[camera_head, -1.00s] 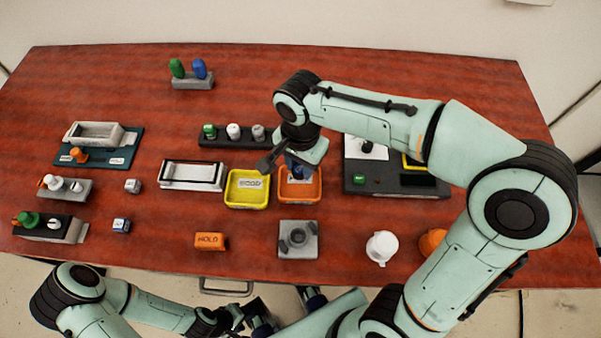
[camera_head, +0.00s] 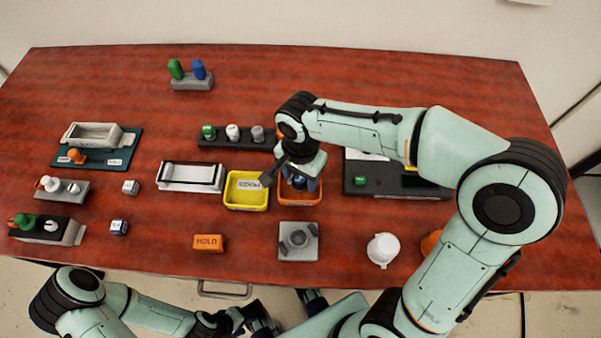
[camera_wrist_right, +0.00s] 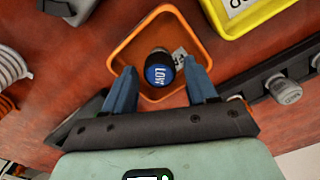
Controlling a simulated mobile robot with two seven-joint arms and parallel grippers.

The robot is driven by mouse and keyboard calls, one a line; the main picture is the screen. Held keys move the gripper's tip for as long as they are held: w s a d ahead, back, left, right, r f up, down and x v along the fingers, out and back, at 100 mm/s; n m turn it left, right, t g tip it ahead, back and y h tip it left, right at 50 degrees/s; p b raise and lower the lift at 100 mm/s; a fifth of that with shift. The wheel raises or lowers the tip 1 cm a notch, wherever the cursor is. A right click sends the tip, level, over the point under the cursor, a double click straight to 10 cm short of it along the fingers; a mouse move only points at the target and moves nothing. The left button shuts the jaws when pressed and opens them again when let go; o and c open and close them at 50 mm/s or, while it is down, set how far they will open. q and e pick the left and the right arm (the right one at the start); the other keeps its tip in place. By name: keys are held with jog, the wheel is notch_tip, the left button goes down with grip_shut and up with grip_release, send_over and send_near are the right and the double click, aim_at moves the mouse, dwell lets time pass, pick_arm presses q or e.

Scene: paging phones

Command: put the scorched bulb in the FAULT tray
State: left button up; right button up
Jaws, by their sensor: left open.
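A dark bulb-like piece with a blue top marked LOW (camera_wrist_right: 160,70) stands inside the orange tray (camera_wrist_right: 150,28); I cannot tell whether it is scorched. The tray's label is mostly hidden behind it, with an F showing. My right gripper (camera_wrist_right: 161,82) is open, its blue fingers on both sides of the piece with gaps visible. In the head view the right gripper (camera_head: 299,187) is low over the orange tray (camera_head: 300,202) and hides most of it. My left gripper (camera_head: 262,325) is open and empty beyond the table's front edge.
The yellow tray (camera_head: 246,204) stands just left of the orange one. A dark rack (camera_head: 217,143) with green, white and grey pieces is behind. A grey fixture (camera_head: 298,254), an orange HOLD block (camera_head: 208,243) and a white cup-like piece (camera_head: 382,249) stand in front.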

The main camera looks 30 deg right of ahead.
aim_at(300, 178)
jog(key=shift+r, duration=0.25)
notch_tip(300, 178, up, 12)
jog(key=p, duration=0.2)
jog(key=shift+f, duration=0.1)
dwell(0.5)
